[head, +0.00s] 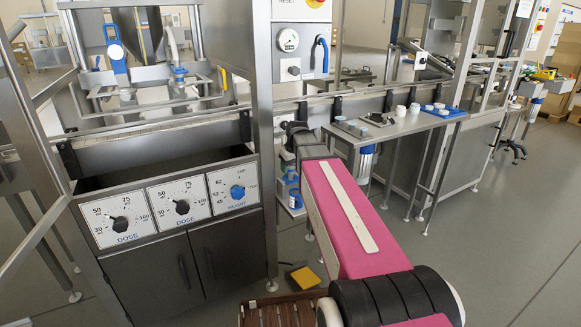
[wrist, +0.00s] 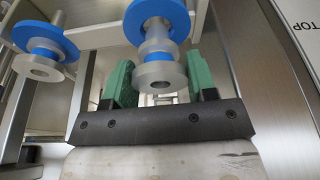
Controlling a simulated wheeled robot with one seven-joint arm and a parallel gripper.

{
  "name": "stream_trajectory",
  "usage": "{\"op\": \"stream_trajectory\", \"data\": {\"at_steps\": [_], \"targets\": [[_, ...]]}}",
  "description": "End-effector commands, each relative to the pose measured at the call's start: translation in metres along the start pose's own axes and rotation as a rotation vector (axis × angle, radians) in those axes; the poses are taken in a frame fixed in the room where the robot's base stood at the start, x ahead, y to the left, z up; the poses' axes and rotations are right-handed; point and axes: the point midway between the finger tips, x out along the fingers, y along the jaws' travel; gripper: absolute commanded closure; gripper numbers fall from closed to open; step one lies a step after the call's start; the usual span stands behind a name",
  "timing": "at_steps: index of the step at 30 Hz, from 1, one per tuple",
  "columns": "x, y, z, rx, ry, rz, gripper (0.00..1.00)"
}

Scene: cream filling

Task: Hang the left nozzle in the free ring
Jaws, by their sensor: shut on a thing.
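In the wrist view, my gripper (wrist: 160,80) has its green pads on either side of a nozzle (wrist: 158,75) and is shut on it. This nozzle is a stack of grey and blue round parts with a wide blue flange on top and a grey ring with a hole at its lower end. A second nozzle (wrist: 43,68) of the same kind is to the left, apart from my gripper. I cannot tell which ring is free. In the head view, my fingertips and the held nozzle are not clear, beyond my pink arm.
In the head view, the filling machine's front has dose dials (head: 122,220) at left, beside a steel post (head: 262,130). A side table (head: 400,128) with several small white and blue pieces stands behind my arm. A yellow pedal (head: 305,279) is on the floor. Steel panels flank the wrist view.

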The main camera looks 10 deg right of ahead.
Motion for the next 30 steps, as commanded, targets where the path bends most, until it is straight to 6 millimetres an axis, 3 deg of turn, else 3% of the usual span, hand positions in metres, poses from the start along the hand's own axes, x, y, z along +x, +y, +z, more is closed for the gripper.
{"op": "stream_trajectory", "data": {"at_steps": [30], "targets": [[0.021, 0.000, 0.006, 0.000, 0.000, 0.000, 0.77]]}}
